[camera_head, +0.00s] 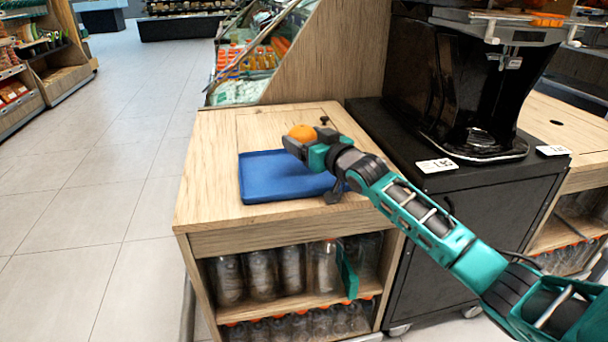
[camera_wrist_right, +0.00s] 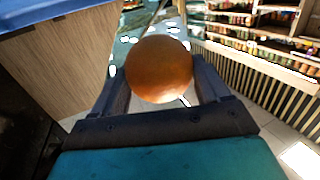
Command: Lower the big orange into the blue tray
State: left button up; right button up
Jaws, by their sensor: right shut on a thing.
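The big orange (camera_head: 302,133) shows at the tip of my right gripper (camera_head: 298,146) in the head view. In the right wrist view the orange (camera_wrist_right: 159,69) sits between the two dark fingers of the right gripper (camera_wrist_right: 160,88), which are shut on it. The blue tray (camera_head: 270,188) lies on the wooden counter. In the head view the orange and gripper appear over the tray's back part; the exact height above it is hard to tell. My right arm covers the tray's right side. A blue edge (camera_wrist_right: 50,14) shows at the upper left of the wrist view. My left gripper is out of view.
The wooden counter (camera_head: 210,150) has bare room left of the tray. A black juicer (camera_head: 470,90) stands on a dark cabinet to the right, with small white labels (camera_head: 437,165). Bottles (camera_head: 290,270) fill the shelves below the counter. A wooden panel and display case rise behind.

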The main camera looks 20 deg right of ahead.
jog(key=o, duration=1.1)
jog(key=shift+s+a+f, duration=0.1)
jog(key=shift+f, duration=0.45)
jog(key=shift+o, duration=0.2)
pick_arm(q)
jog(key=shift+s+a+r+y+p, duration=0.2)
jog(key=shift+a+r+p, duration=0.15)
jog(key=shift+p, duration=0.6)
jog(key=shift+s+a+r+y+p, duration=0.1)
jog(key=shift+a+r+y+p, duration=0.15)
jog(key=shift+p, duration=0.7)
pick_arm(e)
jog(key=s+d+r, duration=0.1)
jog(key=s+d, duration=0.1)
jog(key=s, duration=1)
jog(key=shift+s+d+r, duration=0.3)
